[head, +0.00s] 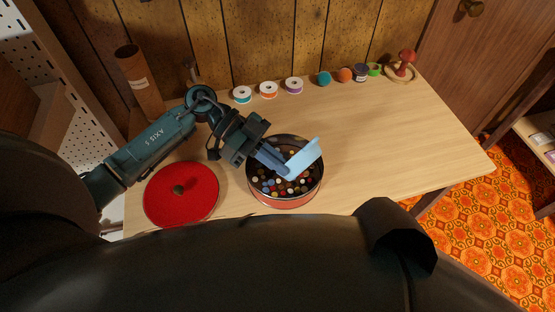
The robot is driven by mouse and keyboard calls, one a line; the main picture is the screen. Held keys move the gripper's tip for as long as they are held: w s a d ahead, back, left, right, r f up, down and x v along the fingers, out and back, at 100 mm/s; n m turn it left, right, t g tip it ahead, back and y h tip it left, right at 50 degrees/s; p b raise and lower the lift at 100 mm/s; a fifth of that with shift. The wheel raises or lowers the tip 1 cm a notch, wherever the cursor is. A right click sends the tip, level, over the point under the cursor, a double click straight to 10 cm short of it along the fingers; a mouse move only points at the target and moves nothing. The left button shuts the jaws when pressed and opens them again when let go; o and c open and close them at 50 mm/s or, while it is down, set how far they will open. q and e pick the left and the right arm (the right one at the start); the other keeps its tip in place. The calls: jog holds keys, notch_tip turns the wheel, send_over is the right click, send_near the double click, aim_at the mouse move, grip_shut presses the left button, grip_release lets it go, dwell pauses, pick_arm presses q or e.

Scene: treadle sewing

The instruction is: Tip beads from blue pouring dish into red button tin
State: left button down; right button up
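The red button tin (284,202) stands open on the table, with many coloured beads or buttons (285,187) inside. My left gripper (280,163) reaches in from the left and is shut on the blue pouring dish (304,156). The dish is steeply tilted over the tin, its pale blue face towards the right. I cannot tell whether any beads are left in the dish. My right gripper is not in view.
Thread spools (268,90), small balls (324,78) and a red pincushion on a wooden stand (402,66) line the table's back edge. A brown cylinder (138,80) stands at back left. The table (400,140) is clear right of the tin.

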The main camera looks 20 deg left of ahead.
pick_arm(q)
jog(key=shift+w+a+f+g+h+b, duration=0.1)
jog(key=shift+w+a+g+h+b, duration=0.2)
jog(key=shift+h, duration=0.4)
jog(key=shift+w+a+f+g+h+b, duration=0.1)
jog(key=shift+a+g+h+b, duration=0.25)
jog(key=shift+h, duration=0.35)
dwell(6.6)
